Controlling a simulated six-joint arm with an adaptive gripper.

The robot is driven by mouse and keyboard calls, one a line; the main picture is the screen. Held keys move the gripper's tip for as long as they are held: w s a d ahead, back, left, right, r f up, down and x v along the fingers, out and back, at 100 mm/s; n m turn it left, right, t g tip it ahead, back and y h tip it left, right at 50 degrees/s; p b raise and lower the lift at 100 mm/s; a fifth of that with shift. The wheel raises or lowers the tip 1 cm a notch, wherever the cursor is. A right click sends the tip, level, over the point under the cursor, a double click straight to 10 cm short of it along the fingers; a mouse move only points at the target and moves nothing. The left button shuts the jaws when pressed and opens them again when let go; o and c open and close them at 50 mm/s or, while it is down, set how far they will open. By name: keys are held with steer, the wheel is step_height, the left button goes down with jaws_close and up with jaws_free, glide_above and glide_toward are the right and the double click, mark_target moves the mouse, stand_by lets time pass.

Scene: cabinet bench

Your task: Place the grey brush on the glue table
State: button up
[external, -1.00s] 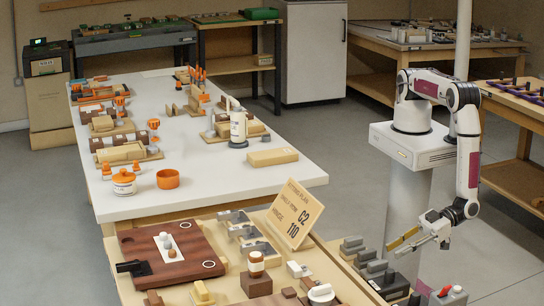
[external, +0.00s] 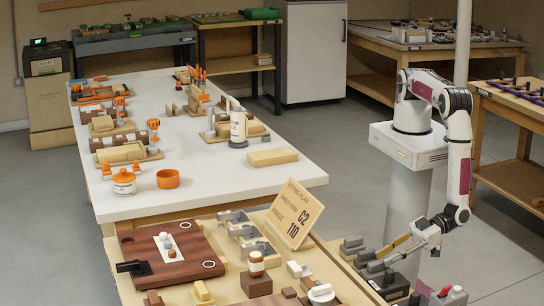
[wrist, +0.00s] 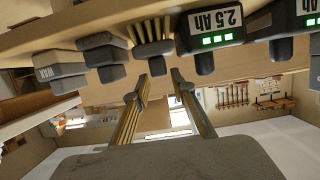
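The grey brush (wrist: 155,47) is in the wrist view, its tan bristles pointing to the top of the picture. It is one of a row of grey items; in the external view I cannot tell which one it is. My gripper (wrist: 160,82) is open, its two fingers apart with the brush just beyond the gap between their tips. In the external view my gripper (external: 389,256) is low at the row of grey items. I see no grip on the brush. The long white table (external: 215,160), with a white bottle (external: 238,127) on it, may be the glue table.
Black battery packs (wrist: 211,28) with green lights sit close right of the brush in the wrist view; another grey item (wrist: 101,45) is close left. The near bench has a brown board (external: 140,250) and a sign (external: 297,213). The white table's middle has bare room.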

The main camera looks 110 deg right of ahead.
mark_target(381, 261)
steer(key=shift+x, duration=1.95)
steer(key=shift+f, duration=0.2)
jaws_close()
